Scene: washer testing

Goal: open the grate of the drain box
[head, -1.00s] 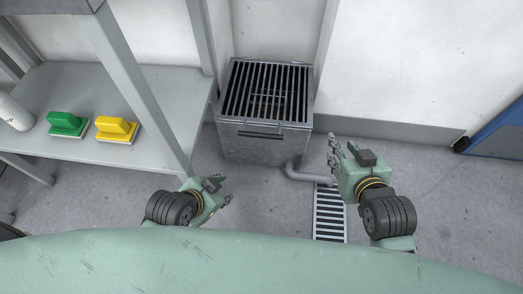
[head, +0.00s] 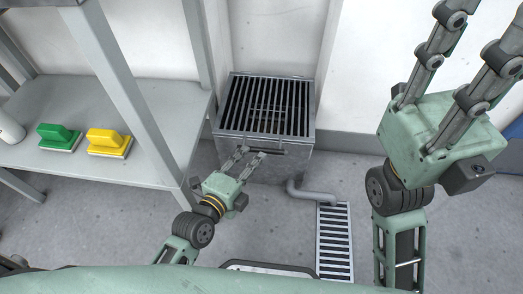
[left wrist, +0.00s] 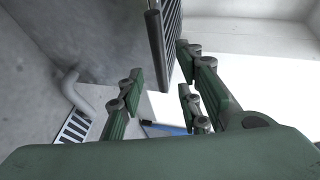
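The drain box (head: 290,165) is a grey metal box against the back wall. Its dark barred grate (head: 268,106) lies flat over the top, closed. A dark bar handle (head: 276,150) is at the grate's front edge; it also shows in the left wrist view (left wrist: 155,45). My left gripper (head: 253,152) is in front of the box with its fingers apart, tips close to the handle. In the left wrist view its fingers (left wrist: 160,72) stand apart, with the bar beyond and between them; contact cannot be told. My right gripper (head: 487,35) is raised near the camera, fingers spread and empty.
A grey shelf table (head: 110,165) stands left, holding a green brush (head: 60,137) and a yellow brush (head: 108,142). A pipe (head: 312,192) runs from the box toward the floor drain (head: 335,240). A blue object (head: 514,130) is at the right edge. Floor right of the box is clear.

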